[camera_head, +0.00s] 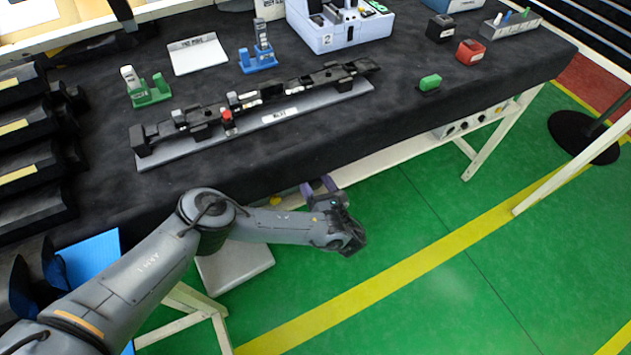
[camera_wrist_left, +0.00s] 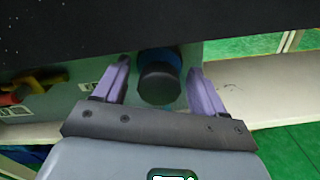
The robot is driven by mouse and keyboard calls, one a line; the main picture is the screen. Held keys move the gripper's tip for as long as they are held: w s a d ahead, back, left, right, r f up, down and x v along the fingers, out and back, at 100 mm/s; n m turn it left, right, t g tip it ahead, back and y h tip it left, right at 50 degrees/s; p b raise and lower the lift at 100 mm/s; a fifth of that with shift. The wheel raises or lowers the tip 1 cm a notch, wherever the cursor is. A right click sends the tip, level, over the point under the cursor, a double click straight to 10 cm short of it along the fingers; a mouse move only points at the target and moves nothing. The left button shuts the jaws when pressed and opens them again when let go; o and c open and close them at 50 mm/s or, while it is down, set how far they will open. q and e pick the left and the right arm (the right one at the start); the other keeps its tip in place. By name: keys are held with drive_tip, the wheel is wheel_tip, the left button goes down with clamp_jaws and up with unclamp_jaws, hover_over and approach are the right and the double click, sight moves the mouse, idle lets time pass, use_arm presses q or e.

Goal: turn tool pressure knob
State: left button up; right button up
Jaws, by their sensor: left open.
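A round black knob (camera_wrist_left: 158,84) with a blue collar behind it sits on a pale panel under the dark table edge in the left wrist view. My left gripper (camera_wrist_left: 159,66) is open, with one purple finger on each side of the knob. Small gaps show between the fingers and the knob, so they do not appear to grip it. In the head view my left gripper (camera_head: 318,187) is at the front rail below the table, and the knob is hidden there. My right gripper is not in view.
The black-covered table (camera_head: 440,75) hangs just above the gripper. On it lies a long rail (camera_head: 255,122) with black clips. A red and yellow part (camera_wrist_left: 30,88) is left of the knob. Another panel with dark knobs (camera_head: 470,124) is farther right. The green floor in front is clear.

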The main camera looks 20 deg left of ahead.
use_arm(q)
drive_tip(key=shift+s, duration=0.1)
drive_tip(key=p+v, duration=0.5)
drive_tip(key=v, duration=0.5)
drive_tip(key=shift+s+d+p, duration=0.15)
drive_tip(key=shift+d+p, duration=0.15)
drive_tip(key=shift+d, duration=0.05)
